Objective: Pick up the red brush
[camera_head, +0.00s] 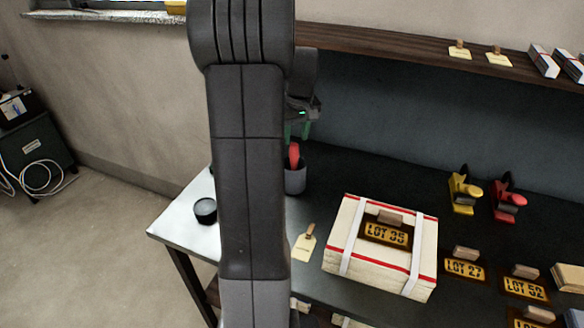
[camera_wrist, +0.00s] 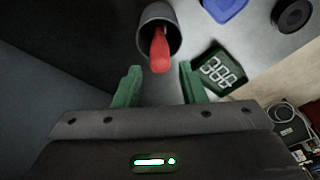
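The red brush (camera_head: 294,155) stands in a dark grey cup (camera_head: 296,180) on the table, partly hidden by my arm in the head view. In the wrist view the red brush (camera_wrist: 160,50) sticks out of the grey cup (camera_wrist: 152,16), its end pointing toward my gripper. My gripper (camera_wrist: 160,76) has its two green fingers spread apart, with nothing between them, and the brush end lies just beyond the fingertips. In the head view my gripper (camera_head: 297,131) hangs above the cup.
A blue item (camera_wrist: 226,8) and a dark round object (camera_wrist: 292,14) lie farther off. A strapped box (camera_head: 380,245) stands right of the cup. A shelf (camera_head: 400,55) runs along the wall behind.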

